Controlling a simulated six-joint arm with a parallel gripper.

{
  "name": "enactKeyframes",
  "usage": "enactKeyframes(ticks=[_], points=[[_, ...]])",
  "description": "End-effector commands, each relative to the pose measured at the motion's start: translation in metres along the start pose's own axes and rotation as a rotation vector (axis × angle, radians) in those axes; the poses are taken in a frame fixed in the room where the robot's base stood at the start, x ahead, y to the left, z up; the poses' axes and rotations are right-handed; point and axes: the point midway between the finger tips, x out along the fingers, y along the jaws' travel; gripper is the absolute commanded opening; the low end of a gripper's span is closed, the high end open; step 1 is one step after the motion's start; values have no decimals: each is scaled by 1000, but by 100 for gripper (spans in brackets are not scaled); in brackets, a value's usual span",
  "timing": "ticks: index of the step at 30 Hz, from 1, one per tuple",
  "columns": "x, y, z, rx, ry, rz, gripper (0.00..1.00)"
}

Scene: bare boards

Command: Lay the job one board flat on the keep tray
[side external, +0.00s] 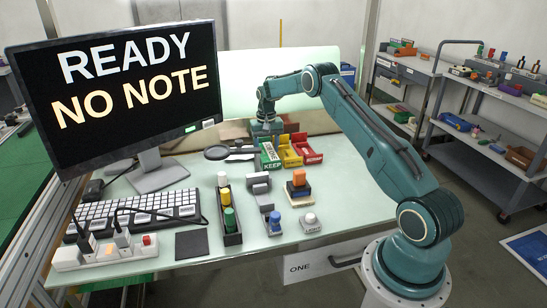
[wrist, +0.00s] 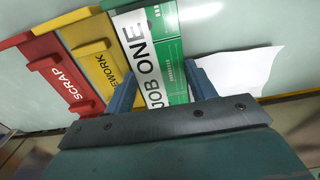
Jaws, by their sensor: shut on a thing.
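The job one board (wrist: 172,55) is green with a white strip lettered JOB ONE. In the wrist view it lies between the two blue fingers of my gripper (wrist: 157,78), which is shut on it. The green keep tray (side external: 271,163) stands left of the yellow tray in the side view, its KEEP label facing the camera. My gripper (side external: 266,128) is low, just behind and over that tray. I cannot make out the board clearly in the side view, nor tell whether it touches the tray.
The yellow rework tray (wrist: 103,66) and red scrap tray (wrist: 62,85) stand beside the board. A white sheet (wrist: 240,70) lies on its other side. A magnifier (side external: 218,153), block holder (side external: 229,215), keyboard (side external: 140,212) and monitor (side external: 120,90) reading READY NO NOTE occupy the table.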

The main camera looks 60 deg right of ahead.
Motion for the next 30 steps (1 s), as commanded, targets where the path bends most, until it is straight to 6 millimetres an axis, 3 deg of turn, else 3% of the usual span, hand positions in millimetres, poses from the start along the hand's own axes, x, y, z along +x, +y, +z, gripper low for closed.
enactKeyframes(ticks=[3,4,7,8,20,30], points=[[2,0,0,0,0,0,32],[2,0,0,0,1,0,60],[2,0,0,0,0,0,79],[2,0,0,0,0,0,81],[-1,0,0,0,0,0,81],[-34,0,-1,0,4,-1,81]])
